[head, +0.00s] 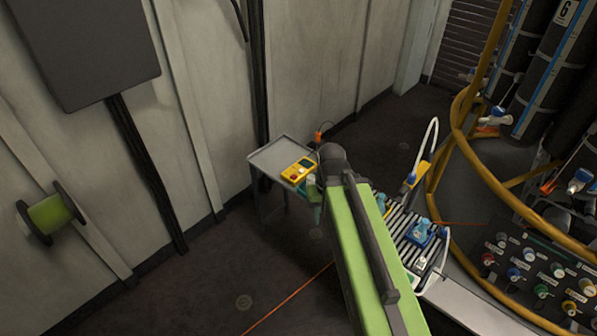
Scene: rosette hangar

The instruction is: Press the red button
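A yellow box (299,168) lies on the grey tray top of a small stand (270,155) against the wall. A small red spot, which looks like the red button (293,176), shows on the box's near left part. A darker patch shows on the box beside it. My green arm reaches up from the bottom of the view toward the stand. My gripper (313,188) is partly hidden behind the arm's dark end joint, close to the right near side of the box. Whether it touches the box, and whether its fingers are open or shut, I cannot tell.
An orange item (319,136) stands at the tray's far right corner. A roller surface (403,224) with a blue item (420,233) is right of my arm. Yellow curved rails (478,160) and a panel of coloured knobs (535,275) stand further right. The floor at left is clear.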

